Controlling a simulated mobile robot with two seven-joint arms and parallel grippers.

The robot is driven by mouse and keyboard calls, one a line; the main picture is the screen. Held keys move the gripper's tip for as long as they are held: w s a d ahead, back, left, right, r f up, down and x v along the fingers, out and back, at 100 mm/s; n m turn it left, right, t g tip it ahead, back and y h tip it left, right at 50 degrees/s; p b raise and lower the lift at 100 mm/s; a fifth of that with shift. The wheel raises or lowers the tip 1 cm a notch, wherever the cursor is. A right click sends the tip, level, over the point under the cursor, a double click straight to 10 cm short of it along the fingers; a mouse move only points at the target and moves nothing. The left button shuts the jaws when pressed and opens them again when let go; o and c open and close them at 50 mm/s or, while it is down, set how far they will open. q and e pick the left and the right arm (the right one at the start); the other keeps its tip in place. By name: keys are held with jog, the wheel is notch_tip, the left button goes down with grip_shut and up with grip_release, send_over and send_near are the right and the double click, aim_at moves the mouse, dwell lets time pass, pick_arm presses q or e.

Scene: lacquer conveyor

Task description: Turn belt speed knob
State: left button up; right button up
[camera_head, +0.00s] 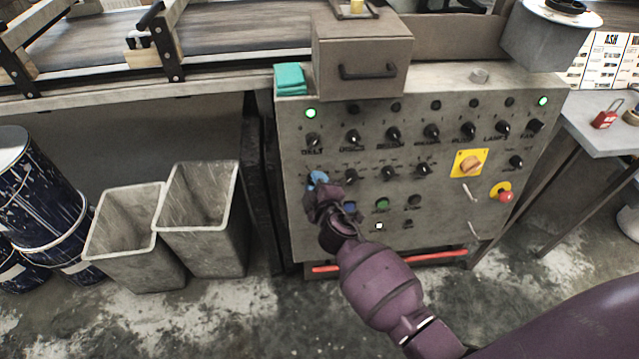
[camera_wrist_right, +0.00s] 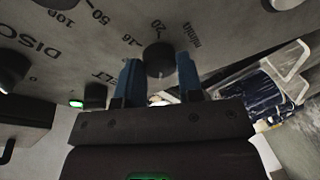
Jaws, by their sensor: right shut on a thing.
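My right gripper (camera_head: 318,180) is at the left end of the control panel (camera_head: 300,230), at the second row of knobs. In the right wrist view its two blue fingers (camera_wrist_right: 159,78) stand on either side of a black knob (camera_wrist_right: 158,60) and are shut on it. A printed scale with numbers and what looks like "m/min" surrounds this knob. In the head view the knob is hidden behind the gripper. A switch marked BELT (camera_head: 312,140) is just above the gripper. My left gripper is not in view.
More black knobs (camera_head: 351,177) and coloured buttons (camera_head: 382,204) are close to the right of the gripper. A red emergency button (camera_head: 506,196) is at the panel's right. Grey bins (camera_head: 205,225) stand on the floor to the left. The conveyor (camera_head: 235,35) runs behind.

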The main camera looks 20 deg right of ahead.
pick_arm(q)
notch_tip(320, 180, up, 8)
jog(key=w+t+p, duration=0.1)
jog(key=p, duration=0.7)
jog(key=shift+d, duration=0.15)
pick_arm(e)
jog(key=shift+w+a+r+n+g+h, duration=0.1)
jog(key=shift+n+g+h, duration=0.25)
jog(key=shift+n, duration=1.85)
jog(key=shift+s+r+n+g+h, duration=0.1)
jog(key=shift+n+g, duration=0.4)
jog(key=shift+n, duration=1.7)
jog(key=shift+w+a+r+n+g+h, duration=0.1)
jog(key=shift+n+g+h, duration=0.25)
jog(key=shift+n, duration=1.85)
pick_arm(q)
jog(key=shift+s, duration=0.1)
pick_arm(e)
jog(key=shift+f, duration=0.1)
jog(key=o, duration=0.8)
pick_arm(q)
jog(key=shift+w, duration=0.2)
pick_arm(e)
jog(key=shift+o, duration=0.6)
